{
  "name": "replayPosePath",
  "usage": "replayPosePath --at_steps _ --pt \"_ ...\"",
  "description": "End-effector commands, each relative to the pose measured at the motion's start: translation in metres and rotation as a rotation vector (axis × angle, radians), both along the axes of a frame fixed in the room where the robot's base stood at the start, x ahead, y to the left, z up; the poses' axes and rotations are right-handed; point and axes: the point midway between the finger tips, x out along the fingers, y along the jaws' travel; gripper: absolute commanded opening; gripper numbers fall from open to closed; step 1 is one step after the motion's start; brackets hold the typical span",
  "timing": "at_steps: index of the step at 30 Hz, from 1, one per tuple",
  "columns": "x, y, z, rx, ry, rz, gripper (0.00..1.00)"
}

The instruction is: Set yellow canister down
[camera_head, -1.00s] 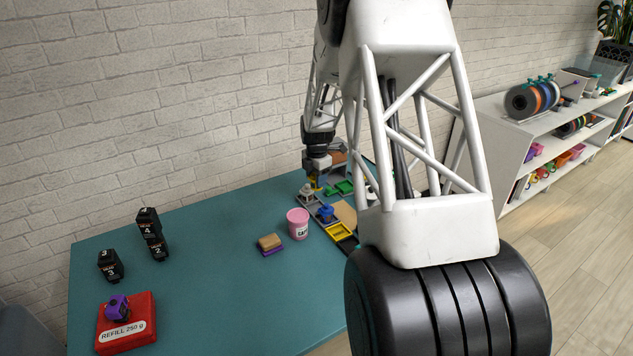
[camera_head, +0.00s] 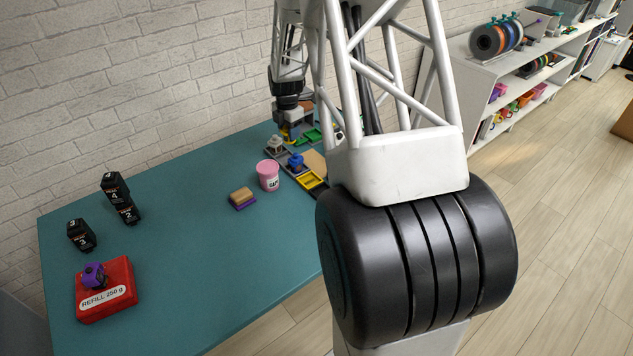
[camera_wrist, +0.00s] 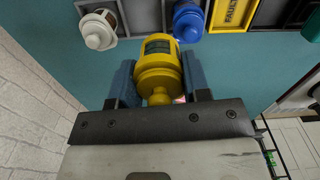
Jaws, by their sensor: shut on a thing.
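The yellow canister (camera_wrist: 158,68) is between the two blue-grey fingers of my gripper (camera_wrist: 158,88) in the wrist view, its knob toward the camera. My gripper (camera_head: 292,130) is shut on it. In the head view the gripper is at the far end of the table, by the grey tray, and the canister is mostly hidden. A grey-white canister (camera_wrist: 98,30) and a blue canister (camera_wrist: 188,22) are at the tray, on either side of the yellow one. I cannot tell whether the yellow canister touches anything below.
A yellow bin marked FAULT (camera_wrist: 231,14) is right of the blue canister. A pink tub (camera_head: 268,176) and a tan-and-purple block stack (camera_head: 242,198) stand nearer. Black cartridges (camera_head: 116,188) and a red refill box (camera_head: 106,292) are at left. The table's middle (camera_head: 195,255) is clear.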

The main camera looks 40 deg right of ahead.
Motion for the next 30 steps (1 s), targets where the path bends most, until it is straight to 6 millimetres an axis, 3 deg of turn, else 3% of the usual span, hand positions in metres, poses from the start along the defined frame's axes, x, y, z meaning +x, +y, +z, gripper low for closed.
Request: replayPosePath --at_steps 18,24,30 --pt "-0.156 0.0 0.003 0.0 0.0 -0.091 0.18" --pt "-0.18 0.003 0.002 0.0 0.0 -0.105 0.18" --pt "-0.184 0.003 0.001 0.0 0.0 -0.107 0.18"
